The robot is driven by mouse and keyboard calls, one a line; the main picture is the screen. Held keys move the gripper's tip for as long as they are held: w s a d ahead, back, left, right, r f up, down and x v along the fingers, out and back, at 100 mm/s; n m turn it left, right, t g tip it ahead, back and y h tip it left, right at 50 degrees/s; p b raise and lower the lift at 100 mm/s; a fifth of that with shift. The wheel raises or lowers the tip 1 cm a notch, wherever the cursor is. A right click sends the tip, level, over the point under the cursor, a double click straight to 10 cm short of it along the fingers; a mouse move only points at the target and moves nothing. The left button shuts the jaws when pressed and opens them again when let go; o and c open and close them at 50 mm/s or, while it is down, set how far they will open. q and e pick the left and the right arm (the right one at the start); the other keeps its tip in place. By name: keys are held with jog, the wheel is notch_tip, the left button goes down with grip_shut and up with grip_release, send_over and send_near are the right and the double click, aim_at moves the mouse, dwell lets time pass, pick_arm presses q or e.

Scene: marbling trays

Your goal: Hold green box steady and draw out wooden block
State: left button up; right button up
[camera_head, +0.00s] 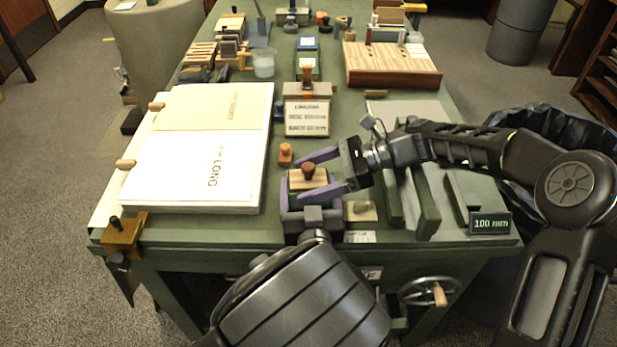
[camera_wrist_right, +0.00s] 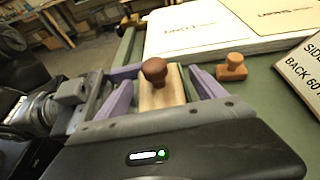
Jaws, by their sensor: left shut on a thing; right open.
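The wooden block (camera_head: 308,181) is pale with a dark brown knob on top, and sits in the small green box (camera_head: 296,188) near the table's front edge. My left gripper (camera_head: 309,194), coming from the front, is shut on the green box. My right gripper (camera_head: 301,180) reaches in from the right, open, with its purple fingers on either side of the block and knob. In the right wrist view the block (camera_wrist_right: 160,98) stands upright between the fingers (camera_wrist_right: 163,88), with gaps showing beside it. The box is largely hidden there.
A small orange-brown knobbed stamp (camera_head: 286,155) stands close behind the box, left of the right fingertips. A white board with sheets (camera_head: 190,180) lies left. A lettered sign (camera_head: 307,117) stands behind.

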jog(key=s+v, duration=0.1)
jog(key=v, duration=1)
jog(key=shift+w+d+r, duration=0.2)
jog(key=shift+w+d, duration=0.15)
jog(key=shift+w, duration=0.15)
pick_arm(q)
jog(key=o, duration=1.5)
jog(key=s, duration=0.8)
jog(key=s+d, duration=0.1)
jog(key=s, duration=0.3)
